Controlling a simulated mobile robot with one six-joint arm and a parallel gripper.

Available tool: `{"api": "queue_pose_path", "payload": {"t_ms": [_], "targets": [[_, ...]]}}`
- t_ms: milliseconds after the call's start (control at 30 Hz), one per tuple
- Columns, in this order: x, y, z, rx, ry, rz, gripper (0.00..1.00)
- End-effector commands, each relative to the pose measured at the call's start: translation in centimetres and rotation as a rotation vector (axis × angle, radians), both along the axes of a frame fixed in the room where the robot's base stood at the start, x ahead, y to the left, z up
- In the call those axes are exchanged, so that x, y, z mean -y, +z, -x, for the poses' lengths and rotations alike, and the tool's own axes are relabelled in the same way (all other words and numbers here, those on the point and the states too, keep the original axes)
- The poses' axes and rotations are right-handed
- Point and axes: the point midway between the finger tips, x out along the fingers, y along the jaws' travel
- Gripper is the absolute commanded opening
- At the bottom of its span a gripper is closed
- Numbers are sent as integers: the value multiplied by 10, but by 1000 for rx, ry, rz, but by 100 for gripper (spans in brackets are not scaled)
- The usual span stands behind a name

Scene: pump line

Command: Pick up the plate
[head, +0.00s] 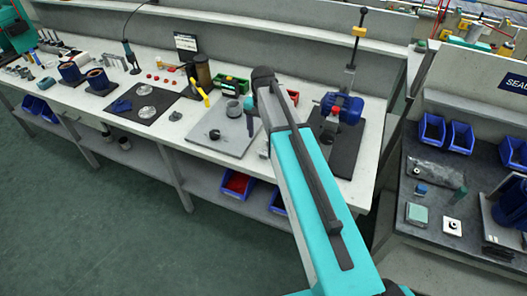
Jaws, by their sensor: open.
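A large flat light-grey plate (207,144) lies on the white bench, left of my arm. A round grey part (234,108) and a small dark ring-like part (214,134) sit on it. Smaller square plates lie on the dark bench at right: a pale green one (417,213) and a white one with a dark centre (452,226). I cannot tell which plate the task means. My gripper (250,124) is small and partly hidden by my arm; it is open above the right part of the grey plate. I see nothing held in it.
A blue pump (346,106) on a dark base stands right of my arm. A black mat (132,116) with silver discs lies to the left. Green bins (233,84) stand behind the plate. The floor at left is clear.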

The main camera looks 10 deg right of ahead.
Motion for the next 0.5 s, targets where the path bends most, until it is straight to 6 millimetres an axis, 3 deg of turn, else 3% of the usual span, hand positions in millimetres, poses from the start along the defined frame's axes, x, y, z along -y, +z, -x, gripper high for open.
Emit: {"api": "queue_pose_path", "payload": {"t_ms": [200, 500], "targets": [[0, -14, 0, -1, 0, -1, 67], [0, -16, 0, 0, 1, 0, 67]]}}
